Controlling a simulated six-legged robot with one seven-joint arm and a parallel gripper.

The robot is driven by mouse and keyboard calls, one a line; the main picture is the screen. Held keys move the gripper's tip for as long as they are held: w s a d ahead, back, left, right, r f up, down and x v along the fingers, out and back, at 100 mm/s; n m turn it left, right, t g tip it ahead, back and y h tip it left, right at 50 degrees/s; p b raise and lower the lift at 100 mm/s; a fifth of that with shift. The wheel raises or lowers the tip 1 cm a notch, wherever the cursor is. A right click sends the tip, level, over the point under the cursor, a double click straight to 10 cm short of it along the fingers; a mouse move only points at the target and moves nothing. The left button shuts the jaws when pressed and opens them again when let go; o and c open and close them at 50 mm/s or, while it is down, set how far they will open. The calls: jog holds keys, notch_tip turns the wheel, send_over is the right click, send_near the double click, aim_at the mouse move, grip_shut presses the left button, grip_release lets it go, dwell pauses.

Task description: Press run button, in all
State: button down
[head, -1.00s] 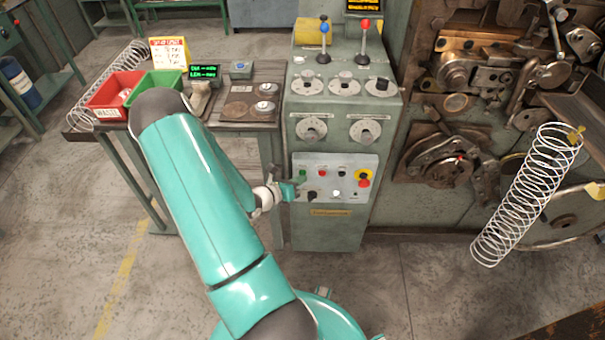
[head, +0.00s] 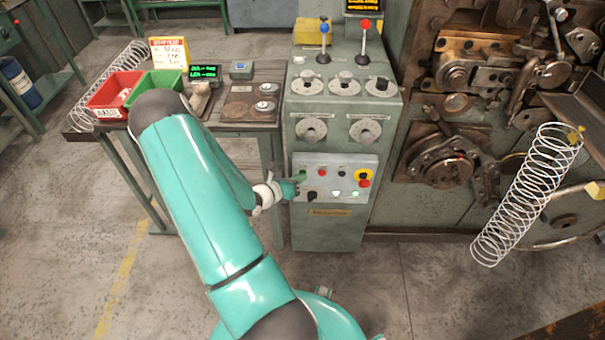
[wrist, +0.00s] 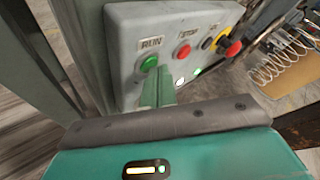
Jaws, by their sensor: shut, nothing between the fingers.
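The green RUN button (wrist: 149,63) is at the left end of the control panel (wrist: 128,20), under a RUN label in the wrist view. In the head view the button is small and largely covered by my fingers. My gripper (head: 300,179) is at the panel's left side. In the wrist view its shut green fingers (wrist: 157,88) point at the panel just below the button. Whether the fingertips touch the button or panel cannot be told. Nothing is held.
A red button (wrist: 183,50) under a STOP label, a black knob (wrist: 206,42) and a red emergency button (wrist: 229,46) sit to the right. Coiling machinery (head: 450,165) and a large spring (head: 525,195) stand right. A bench with red (head: 112,91) and green bins stands left.

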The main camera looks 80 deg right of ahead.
dwell(0.4)
jog(key=shift+s+a, duration=0.2)
jog(key=shift+a, duration=0.65)
jog(key=a, duration=0.2)
jog(key=s+a, duration=0.1)
jog(key=a, duration=0.1)
jog(key=shift+a, duration=0.3)
dwell(0.6)
